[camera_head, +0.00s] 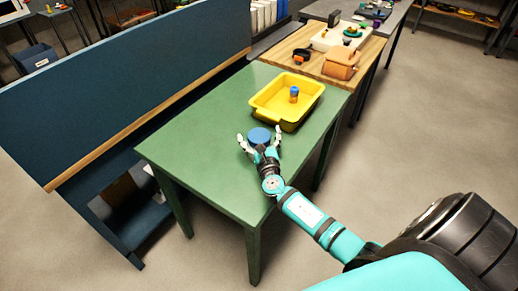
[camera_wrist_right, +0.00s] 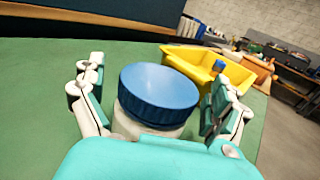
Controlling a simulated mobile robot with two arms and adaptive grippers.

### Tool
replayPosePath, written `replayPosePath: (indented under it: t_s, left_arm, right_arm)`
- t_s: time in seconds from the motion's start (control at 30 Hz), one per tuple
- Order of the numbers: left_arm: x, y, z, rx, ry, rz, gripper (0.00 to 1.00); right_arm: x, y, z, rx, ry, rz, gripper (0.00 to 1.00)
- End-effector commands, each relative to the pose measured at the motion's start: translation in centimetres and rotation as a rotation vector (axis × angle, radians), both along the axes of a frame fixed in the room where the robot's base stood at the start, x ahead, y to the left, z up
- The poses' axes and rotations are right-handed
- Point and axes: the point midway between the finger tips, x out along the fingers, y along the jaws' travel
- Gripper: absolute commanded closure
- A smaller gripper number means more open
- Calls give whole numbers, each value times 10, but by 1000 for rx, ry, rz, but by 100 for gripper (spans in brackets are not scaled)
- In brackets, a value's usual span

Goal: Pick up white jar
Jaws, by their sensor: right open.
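The white jar has a ribbed blue lid (camera_head: 259,136) and stands upright on the green table (camera_head: 190,150). In the right wrist view its white body (camera_wrist_right: 150,128) shows below the blue lid (camera_wrist_right: 158,92), partly hidden by my gripper's palm. My right gripper (camera_head: 260,142) is open, with one finger on each side of the jar. In the right wrist view the fingers (camera_wrist_right: 155,100) stand apart from the lid, with gaps on both sides. My left gripper is not in view.
A yellow tray (camera_head: 268,113) holding a small bottle with a blue cap (camera_head: 294,94) stands just behind the jar. A blue panel (camera_head: 120,70) rises along the left. A wooden table (camera_head: 310,62) with an orange-brown bag (camera_head: 341,63) adjoins at the back. The left of the green table is clear.

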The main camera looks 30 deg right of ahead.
Motion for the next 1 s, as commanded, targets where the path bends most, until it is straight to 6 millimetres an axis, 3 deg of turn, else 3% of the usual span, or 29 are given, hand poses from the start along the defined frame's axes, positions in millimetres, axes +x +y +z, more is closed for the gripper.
replayPosePath:
  t_s: [0.2, 0.83, 1.0]
  left_arm:
    - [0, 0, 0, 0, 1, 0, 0]
    - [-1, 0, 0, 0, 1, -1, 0]
    - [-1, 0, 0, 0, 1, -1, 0]
  right_arm:
    - [0, 0, 0, 0, 1, 1, 1]
    - [0, 0, 0, 0, 1, 0, 83]
    - [1, 0, 1, 0, -1, 0, 85]
